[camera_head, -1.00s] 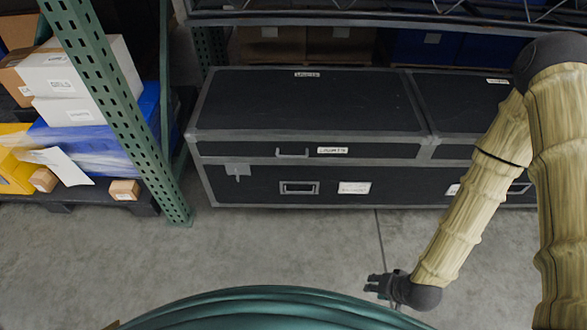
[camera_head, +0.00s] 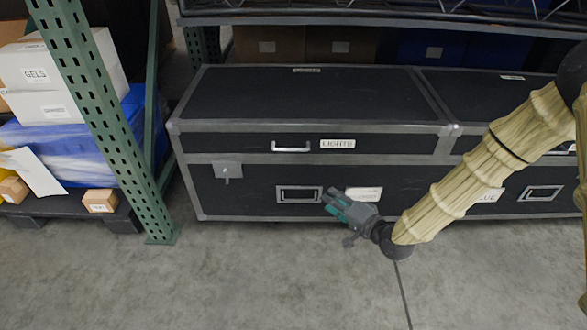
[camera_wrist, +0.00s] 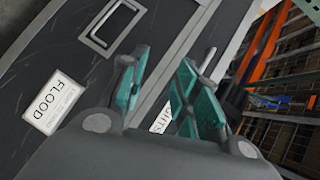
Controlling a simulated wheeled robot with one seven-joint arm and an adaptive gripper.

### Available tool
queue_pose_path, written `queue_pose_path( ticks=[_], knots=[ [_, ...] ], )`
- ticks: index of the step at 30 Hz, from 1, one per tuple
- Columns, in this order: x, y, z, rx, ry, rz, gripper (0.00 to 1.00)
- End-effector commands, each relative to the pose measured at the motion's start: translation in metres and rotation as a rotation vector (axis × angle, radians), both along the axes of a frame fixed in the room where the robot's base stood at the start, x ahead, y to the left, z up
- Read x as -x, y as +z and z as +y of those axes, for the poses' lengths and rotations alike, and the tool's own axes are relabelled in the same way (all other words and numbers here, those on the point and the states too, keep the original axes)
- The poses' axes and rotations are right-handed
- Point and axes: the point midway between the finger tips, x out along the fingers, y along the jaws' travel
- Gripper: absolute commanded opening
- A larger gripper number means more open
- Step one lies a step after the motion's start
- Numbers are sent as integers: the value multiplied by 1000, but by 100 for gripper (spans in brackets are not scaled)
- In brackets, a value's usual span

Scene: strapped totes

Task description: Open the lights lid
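The lights case (camera_head: 255,185) is a black flight case with grey metal edges, standing on the floor. Its lid (camera_head: 310,98) is closed. The lid's front carries a silver handle (camera_head: 292,147) and a "LIGHTS" label (camera_head: 338,144). A latch plate (camera_head: 228,171) sits at the left below the lid seam. My gripper (camera_head: 332,198) is in front of the case's lower front, below the label, with teal finger pads apart and nothing between them. In the wrist view my gripper (camera_wrist: 158,90) is open; the lid handle (camera_wrist: 207,62) shows beyond the fingers, and the "LIGHTS" label is partly hidden.
A second black case (camera_head: 500,105) adjoins on the right. A green rack post (camera_head: 105,125) stands at the left, near boxes (camera_head: 60,65) on a pallet. A shelf (camera_head: 380,18) overhangs the back. The floor (camera_head: 270,280) in front is clear.

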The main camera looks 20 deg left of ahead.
Motion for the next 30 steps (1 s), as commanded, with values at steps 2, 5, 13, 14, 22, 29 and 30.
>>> queue_pose_path(
  ticks=[2, 5, 13, 14, 22, 29, 30],
  knots=[
    [-14, -4, 12, -71, 14, -26, 32],
    [-28, 6, 26, -159, 39, -52, 32],
    [-49, 37, 53, -340, 116, -99, 32],
    [-50, 40, 54, -353, 121, -102, 32],
    [-55, 52, 64, -400, 148, -111, 32],
    [-68, 54, 90, -398, 150, -113, 32],
    [-71, 55, 96, -398, 150, -113, 32]
  ],
)
